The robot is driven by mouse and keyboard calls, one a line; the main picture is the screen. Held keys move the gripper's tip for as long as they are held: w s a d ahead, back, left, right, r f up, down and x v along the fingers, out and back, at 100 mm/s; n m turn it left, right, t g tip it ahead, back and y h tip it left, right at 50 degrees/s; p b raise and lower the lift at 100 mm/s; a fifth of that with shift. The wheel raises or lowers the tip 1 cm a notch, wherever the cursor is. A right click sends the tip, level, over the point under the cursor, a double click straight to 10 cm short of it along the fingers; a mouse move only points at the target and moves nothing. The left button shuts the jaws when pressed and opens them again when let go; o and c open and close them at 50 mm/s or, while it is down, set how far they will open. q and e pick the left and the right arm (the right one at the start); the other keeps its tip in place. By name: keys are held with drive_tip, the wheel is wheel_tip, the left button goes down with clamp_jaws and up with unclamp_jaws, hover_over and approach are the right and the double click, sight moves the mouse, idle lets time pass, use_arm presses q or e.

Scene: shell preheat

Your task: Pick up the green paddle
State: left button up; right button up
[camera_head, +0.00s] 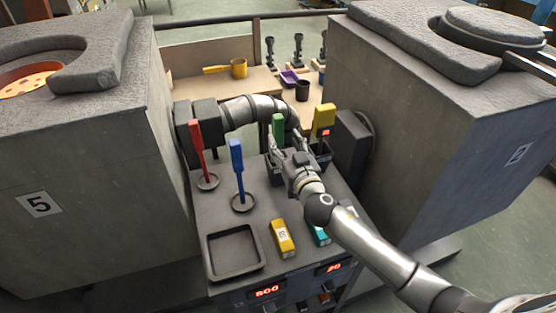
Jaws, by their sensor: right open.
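The green paddle (278,127) stands upright toward the back of the grey bench, between the blue paddle and a yellow block-shaped piece. Only its upper part shows; its lower part is hidden by my right gripper. My right gripper (284,143) comes in from the lower right, with its open fingers at or just in front of the green paddle. I cannot tell whether they touch it. My left gripper is not in view.
A red paddle (197,135) and a blue paddle (237,163) stand in round holders at left. A square tray (211,264) and a yellow block (282,238) lie in front. Large grey furnaces (75,170) (450,150) flank the bench. A metal duct (255,108) runs behind.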

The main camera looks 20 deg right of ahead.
sight(280, 137)
drive_tip(key=shift+w+r, duration=0.1)
drive_tip(key=shift+w, duration=0.35)
drive_tip(key=shift+w+a+f+p, duration=0.15)
drive_tip(key=shift+w+p, duration=0.2)
drive_tip(key=shift+w, duration=0.75)
drive_tip(key=shift+w+a+f+p, duration=0.15)
drive_tip(key=shift+w+p, duration=0.2)
drive_tip(key=shift+w, duration=0.7)
drive_tip(key=shift+d, duration=0.1)
clamp_jaws()
